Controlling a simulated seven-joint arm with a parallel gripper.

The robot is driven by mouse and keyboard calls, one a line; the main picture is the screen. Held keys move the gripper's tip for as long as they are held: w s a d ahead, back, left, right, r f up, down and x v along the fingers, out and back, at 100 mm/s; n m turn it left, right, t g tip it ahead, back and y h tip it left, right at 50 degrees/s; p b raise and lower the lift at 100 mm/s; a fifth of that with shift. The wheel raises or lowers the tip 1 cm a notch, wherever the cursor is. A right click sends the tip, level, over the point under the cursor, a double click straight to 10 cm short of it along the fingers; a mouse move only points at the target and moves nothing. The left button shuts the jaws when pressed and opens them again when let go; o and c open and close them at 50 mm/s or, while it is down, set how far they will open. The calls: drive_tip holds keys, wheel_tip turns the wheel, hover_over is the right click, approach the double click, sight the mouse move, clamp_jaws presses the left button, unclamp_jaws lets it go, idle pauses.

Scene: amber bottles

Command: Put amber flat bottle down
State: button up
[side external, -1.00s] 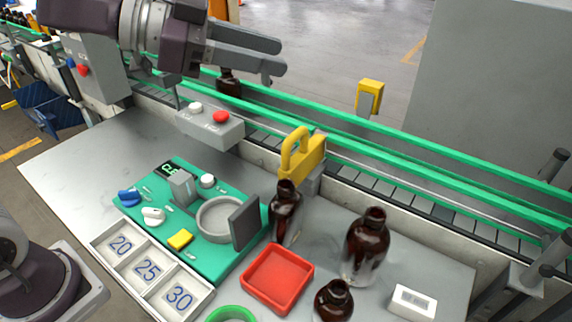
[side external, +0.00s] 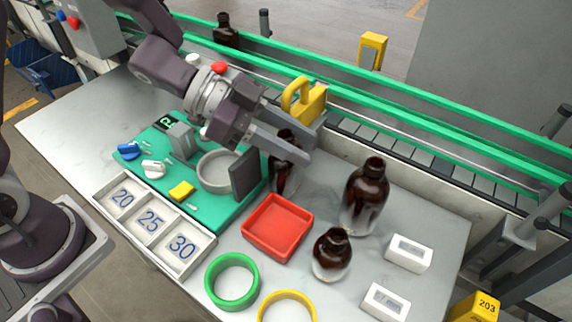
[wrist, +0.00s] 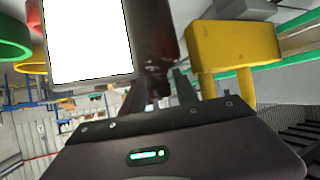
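Contact cannot be told. In the wrist view, a dark amber bottle (wrist: 150,35) shows partly behind a bright white panel (wrist: 88,40). A larger amber bottle (side external: 366,195) and a short round one (side external: 331,255) stand to the right.
A red tray (side external: 277,248), a green ring (side external: 210,284) and a yellow ring (side external: 287,294) lie in front. A green device board (side external: 150,185) is left, a yellow handled block (side external: 312,98) behind. White boxes (side external: 409,253) sit right. A conveyor (side external: 420,158) runs behind with another bottle (side external: 226,30).

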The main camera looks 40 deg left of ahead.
drive_tip(key=shift+w+d+f, duration=0.2)
drive_tip(key=shift+d+f, duration=0.1)
drive_tip(key=shift+d, duration=0.2)
clamp_jaws()
idle(1.0)
